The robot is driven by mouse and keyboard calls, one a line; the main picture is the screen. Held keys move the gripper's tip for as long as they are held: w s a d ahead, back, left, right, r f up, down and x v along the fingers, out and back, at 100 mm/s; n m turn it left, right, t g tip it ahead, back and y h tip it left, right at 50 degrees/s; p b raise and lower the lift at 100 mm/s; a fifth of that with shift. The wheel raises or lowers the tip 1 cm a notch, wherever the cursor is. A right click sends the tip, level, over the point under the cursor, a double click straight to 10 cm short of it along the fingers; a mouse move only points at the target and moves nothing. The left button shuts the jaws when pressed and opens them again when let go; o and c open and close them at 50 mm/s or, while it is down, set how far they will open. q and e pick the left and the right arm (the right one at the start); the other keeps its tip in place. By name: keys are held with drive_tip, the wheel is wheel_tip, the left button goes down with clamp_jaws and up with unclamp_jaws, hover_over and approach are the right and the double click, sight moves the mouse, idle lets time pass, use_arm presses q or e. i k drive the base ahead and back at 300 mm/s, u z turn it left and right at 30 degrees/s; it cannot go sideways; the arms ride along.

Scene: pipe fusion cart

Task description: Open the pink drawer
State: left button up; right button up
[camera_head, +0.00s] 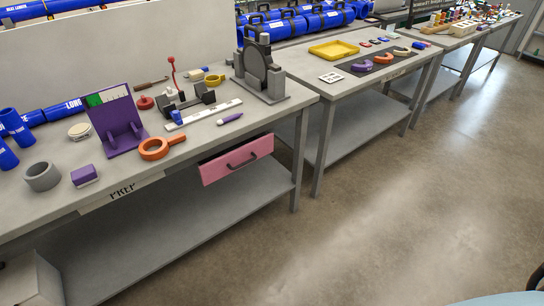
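The pink drawer (222,169) is under the front edge of the grey bench marked PREP (240,138), near that bench's right end. Its pink front faces the open floor and carries a dark bar handle (241,160). A narrow dark gap shows above the front; I cannot tell for sure whether the drawer is fully shut or slightly out. Neither of my grippers is in view, and nothing touches the handle.
The bench top holds a purple stand (118,125), an orange ring tool (158,149), a grey machine (262,72) and several small parts. A lower shelf (190,225) runs below the drawer. The concrete floor (390,200) in front is clear. A second bench (310,66) stands to the right.

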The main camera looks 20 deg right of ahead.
sight(212, 168)
drive_tip(key=z, duration=0.2)
drive_tip(key=i, duration=1.1)
drive_tip(key=u, duration=0.5)
